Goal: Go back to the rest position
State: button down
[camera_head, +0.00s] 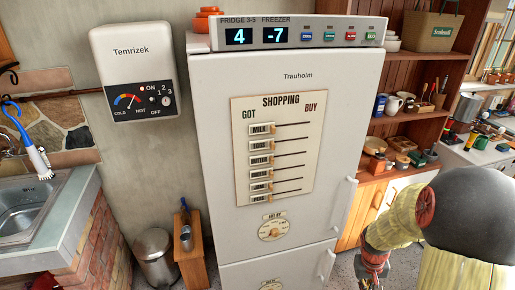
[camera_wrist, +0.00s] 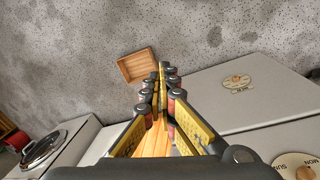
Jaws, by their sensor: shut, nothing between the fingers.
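My gripper (camera_head: 372,268) is low at the right edge of the head view, beside the fridge's lower right side, with part of it cut off by the bottom edge. In the wrist view my gripper's two fingers (camera_wrist: 160,72) run together at their tips, shut with nothing between them. The white fridge (camera_head: 285,80) stands upright in the middle of the head view, its doors closed. A shopping board (camera_head: 297,185) with several sliders and a round dial (camera_head: 272,228) are on its door. A pale panel with a round dial (camera_wrist: 237,83) shows right of the fingers in the wrist view.
A sink counter (camera_head: 65,220) is at far left, a heater box (camera_head: 135,70) on the wall. Wooden shelves (camera_head: 425,65) stand right. Speckled floor (camera_wrist: 60,50) shows beyond a wooden box (camera_wrist: 137,66).

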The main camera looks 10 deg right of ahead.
jog(key=s+a+r+n+t+y, duration=0.1)
jog(key=s+a+r+t, duration=0.2)
jog(key=a+r, duration=0.9)
jog(key=s+a+r+n+t, duration=0.2)
jog(key=s+a+r, duration=0.3)
jog(key=a+r, duration=0.7)
notch_tip(320, 180, up, 5)
jog(key=shift+s+a+r+t+y, duration=0.2)
jog(key=shift+s+t+y, duration=0.15)
jog(key=shift+t+y, duration=0.05)
jog(key=c, duration=2.6)
grip_release()
